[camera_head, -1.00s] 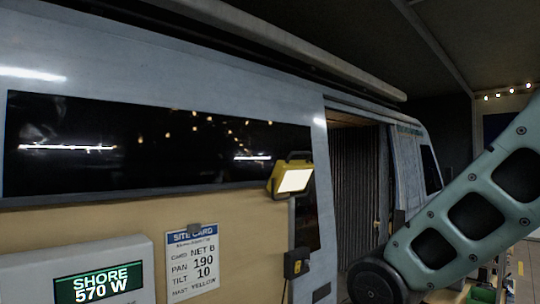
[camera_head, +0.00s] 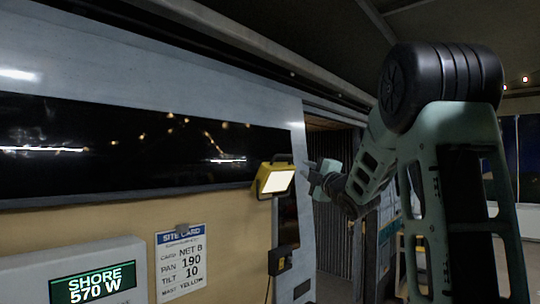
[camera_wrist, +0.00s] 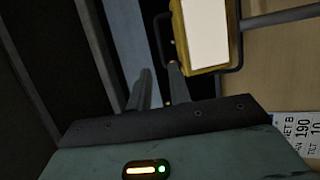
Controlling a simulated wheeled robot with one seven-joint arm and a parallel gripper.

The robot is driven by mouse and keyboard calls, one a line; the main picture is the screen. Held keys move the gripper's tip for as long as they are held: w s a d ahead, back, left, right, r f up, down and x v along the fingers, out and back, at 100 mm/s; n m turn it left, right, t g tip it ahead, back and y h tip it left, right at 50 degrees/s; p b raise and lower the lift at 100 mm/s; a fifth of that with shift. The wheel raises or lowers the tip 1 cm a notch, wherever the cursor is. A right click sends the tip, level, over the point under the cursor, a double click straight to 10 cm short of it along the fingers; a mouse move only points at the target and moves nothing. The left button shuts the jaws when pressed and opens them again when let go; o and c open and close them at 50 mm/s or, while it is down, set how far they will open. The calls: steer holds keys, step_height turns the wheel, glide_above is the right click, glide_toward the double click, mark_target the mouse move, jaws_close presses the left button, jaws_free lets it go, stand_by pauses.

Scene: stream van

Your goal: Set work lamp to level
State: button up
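The work lamp (camera_head: 275,180) is a yellow-framed, lit rectangular lamp with a dark handle, on a pole in front of the van side. Its bright face looks tilted in the head view. In the wrist view the lamp (camera_wrist: 205,35) is at the top, right of centre, with a dark bar frame around it. My gripper (camera_head: 308,172) is just right of the lamp in the head view. In the wrist view my gripper (camera_wrist: 160,67) shows two fingers with a gap between them and nothing held. The right fingertip is close to the lamp's dark frame; contact cannot be told.
A site card (camera_head: 180,262) on the tan panel reads pan 190, tilt 10. A shore power display (camera_head: 94,284) reading 570 W is at lower left. The van doorway is behind my arm.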

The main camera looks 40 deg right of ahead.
mark_target(286, 156)
steer(key=p+x, duration=0.3)
steer(key=x, duration=0.4)
steer(key=p+x, duration=0.4)
steer(key=x, duration=0.3)
steer(key=shift+w+r, duration=0.3)
steer(key=shift+r, duration=0.05)
steer(key=shift+w+d+p, duration=0.3)
steer(key=shift+w+p, duration=0.2)
steer(key=shift+w, duration=0.2)
jaws_close()
